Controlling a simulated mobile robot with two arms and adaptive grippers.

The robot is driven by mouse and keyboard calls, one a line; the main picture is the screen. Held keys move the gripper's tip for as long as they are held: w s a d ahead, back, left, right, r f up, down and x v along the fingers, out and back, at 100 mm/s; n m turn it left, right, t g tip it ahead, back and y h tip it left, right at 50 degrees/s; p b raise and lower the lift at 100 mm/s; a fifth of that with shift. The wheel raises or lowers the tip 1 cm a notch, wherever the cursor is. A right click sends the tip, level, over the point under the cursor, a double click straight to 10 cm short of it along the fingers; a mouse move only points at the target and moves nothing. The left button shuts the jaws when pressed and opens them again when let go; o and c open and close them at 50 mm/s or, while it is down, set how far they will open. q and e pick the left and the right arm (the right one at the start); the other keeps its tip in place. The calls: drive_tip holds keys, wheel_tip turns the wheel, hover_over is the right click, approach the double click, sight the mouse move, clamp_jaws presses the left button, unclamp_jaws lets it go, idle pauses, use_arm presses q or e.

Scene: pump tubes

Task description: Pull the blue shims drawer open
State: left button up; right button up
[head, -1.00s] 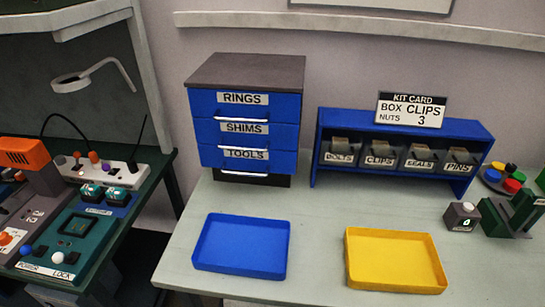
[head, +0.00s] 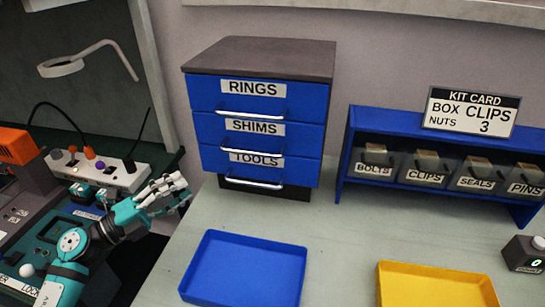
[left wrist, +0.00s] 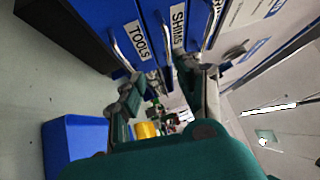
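The blue shims drawer (head: 301,138) is the middle one in a dark-topped cabinet, under the rings drawer (head: 301,98) and above the tools drawer (head: 300,170). It looks shut, with a silver bar handle (head: 252,147) below its white label. My left gripper (head: 181,189) is left of the cabinet in the head view, apart from it, with nothing held. In the left wrist view the gripper (left wrist: 160,92) has its fingers spread, with the sideways SHIMS label (left wrist: 178,27) and the handles beyond them. My right gripper is not in view.
A blue tray (head: 245,238) and a yellow tray (head: 432,270) lie on the table before the cabinet. A blue bin rack (head: 353,142) with a kit card (head: 470,112) stands to the right. A control bench with a white socket strip (head: 95,170) is at the left.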

use_arm(q)
drive_tip(key=s+d+r+m+g, duration=0.1)
drive_tip(key=d+r+m+g, duration=0.1)
drive_tip(key=p, duration=0.2)
approach(253, 152)
drive_tip(key=p+x, duration=0.1)
drive_tip(key=x, duration=0.3)
drive_tip(key=p+x, duration=0.1)
drive_tip(key=x, duration=0.4)
drive_tip(key=shift+w+f, duration=0.1)
drive_tip(key=shift+f, duration=0.1)
drive_tip(key=shift+w+d, duration=0.25)
drive_tip(key=shift+d, duration=0.25)
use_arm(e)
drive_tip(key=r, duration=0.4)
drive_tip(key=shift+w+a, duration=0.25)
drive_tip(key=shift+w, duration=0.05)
use_arm(q)
clamp_jaws()
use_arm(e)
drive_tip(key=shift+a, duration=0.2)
use_arm(q)
drive_tip(key=shift+s+f, duration=0.1)
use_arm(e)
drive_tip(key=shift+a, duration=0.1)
